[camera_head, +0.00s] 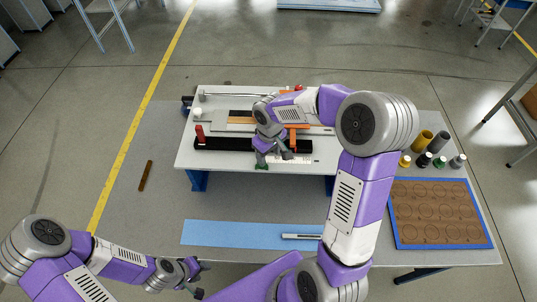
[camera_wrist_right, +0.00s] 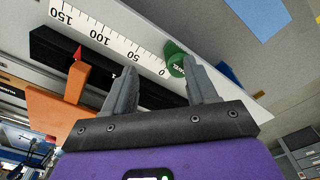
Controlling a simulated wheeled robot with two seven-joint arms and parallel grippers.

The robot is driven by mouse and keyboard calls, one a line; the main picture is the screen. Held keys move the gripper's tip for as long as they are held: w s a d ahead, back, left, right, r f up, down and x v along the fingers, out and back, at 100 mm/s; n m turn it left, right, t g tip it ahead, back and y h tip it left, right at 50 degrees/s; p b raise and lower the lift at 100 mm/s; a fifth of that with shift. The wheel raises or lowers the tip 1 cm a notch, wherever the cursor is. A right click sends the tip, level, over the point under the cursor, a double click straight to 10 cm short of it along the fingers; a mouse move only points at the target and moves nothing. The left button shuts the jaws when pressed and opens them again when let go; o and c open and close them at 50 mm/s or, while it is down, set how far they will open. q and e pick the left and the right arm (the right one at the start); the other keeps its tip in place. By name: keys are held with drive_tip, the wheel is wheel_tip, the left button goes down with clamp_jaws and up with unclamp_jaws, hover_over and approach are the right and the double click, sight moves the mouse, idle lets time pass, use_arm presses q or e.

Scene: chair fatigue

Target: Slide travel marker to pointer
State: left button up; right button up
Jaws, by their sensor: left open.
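The green travel marker (camera_wrist_right: 176,57) sits at the 0 end of a white scale (camera_wrist_right: 108,38); a bit of green also shows in the head view (camera_head: 262,167). The orange pointer (camera_wrist_right: 75,88) with a red tip stands further along the scale, between the 100 and 150 figures. My right gripper (camera_wrist_right: 161,70) is open, fingers apart, with the marker showing between the fingertips, closer to one finger. I cannot tell whether they touch. In the head view my right gripper (camera_head: 274,158) hides part of the rig. My left gripper (camera_head: 200,279) is open and empty, low at left.
The rig stands on a raised white plate (camera_head: 225,160) with a red knob (camera_head: 199,133) at its left. A blue strip (camera_head: 230,233) lies in front. Several cylinders and a blue-rimmed brown tray (camera_head: 440,244) are at right. A brown bar (camera_head: 146,176) lies at left.

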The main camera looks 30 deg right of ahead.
drive_tip(key=shift+w+r, duration=0.3)
drive_tip(key=shift+r, duration=0.2)
drive_tip(key=shift+w+d+r+p, duration=0.1)
drive_tip(key=shift+r+p, duration=0.2)
drive_tip(key=shift+p, duration=0.15)
wheel_tip(320, 180, up, 6)
drive_tip(key=p, duration=0.2)
drive_tip(key=shift+s, duration=0.25)
drive_tip(key=shift+r, duration=0.1)
wheel_tip(320, 180, up, 8)
drive_tip(key=shift+s+a+f+b, duration=0.2)
drive_tip(key=shift+s+f+b, duration=0.05)
drive_tip(key=shift+b, duration=0.1)
